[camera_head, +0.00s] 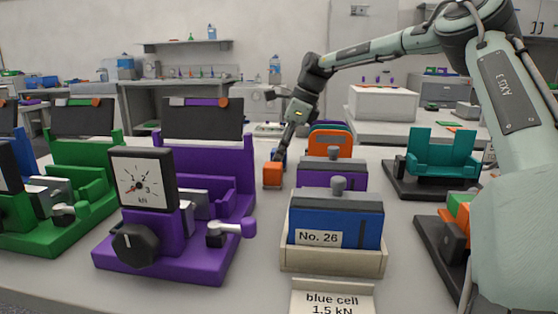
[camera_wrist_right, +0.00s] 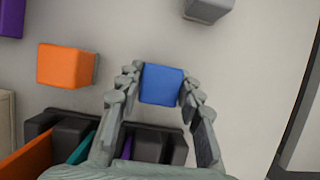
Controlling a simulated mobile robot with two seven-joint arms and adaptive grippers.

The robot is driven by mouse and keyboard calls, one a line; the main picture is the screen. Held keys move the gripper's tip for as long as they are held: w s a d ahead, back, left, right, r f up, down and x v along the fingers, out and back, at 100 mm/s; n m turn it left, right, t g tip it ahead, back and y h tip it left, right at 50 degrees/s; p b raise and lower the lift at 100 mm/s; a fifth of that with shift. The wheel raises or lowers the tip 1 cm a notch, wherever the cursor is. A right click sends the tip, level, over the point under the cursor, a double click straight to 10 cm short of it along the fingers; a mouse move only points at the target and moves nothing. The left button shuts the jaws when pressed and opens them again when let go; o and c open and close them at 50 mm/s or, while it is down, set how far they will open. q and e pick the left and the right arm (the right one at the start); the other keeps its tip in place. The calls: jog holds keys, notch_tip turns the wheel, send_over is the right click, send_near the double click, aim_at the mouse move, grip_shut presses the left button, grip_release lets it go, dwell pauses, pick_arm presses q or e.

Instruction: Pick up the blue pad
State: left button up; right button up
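The blue pad (camera_wrist_right: 162,84) is a small block in the middle of the right wrist view. My right gripper (camera_wrist_right: 160,76) has one fingertip close along each side of it; whether the tips touch it or leave a thin gap I cannot tell. In the head view my right arm reaches across to the far part of the bench, and the right gripper (camera_head: 283,150) points down there. Only a sliver of the blue pad (camera_head: 281,154) shows, behind the orange pad (camera_head: 272,175). My left gripper is out of view.
The orange pad (camera_wrist_right: 66,66) lies left of the blue one. A purple press with a dial (camera_head: 143,184) stands front left, a green press (camera_head: 75,207) farther left. A blue cell in a tray (camera_head: 330,262) is nearer, and a teal fixture (camera_head: 440,157) stands right.

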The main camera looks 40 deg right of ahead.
jog(key=c, duration=0.5)
jog(key=shift+r, duration=0.15)
jog(key=shift+c, duration=0.2)
notch_tip(320, 180, up, 10)
jog(key=shift+r, duration=0.1)
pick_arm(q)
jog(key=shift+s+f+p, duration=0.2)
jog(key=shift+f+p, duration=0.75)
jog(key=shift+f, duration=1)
pick_arm(e)
notch_tip(320, 180, up, 8)
jog(key=shift+f, duration=0.25)
jog(key=o, duration=0.6)
jog(key=c, duration=0.4)
jog(key=shift+c, duration=0.3)
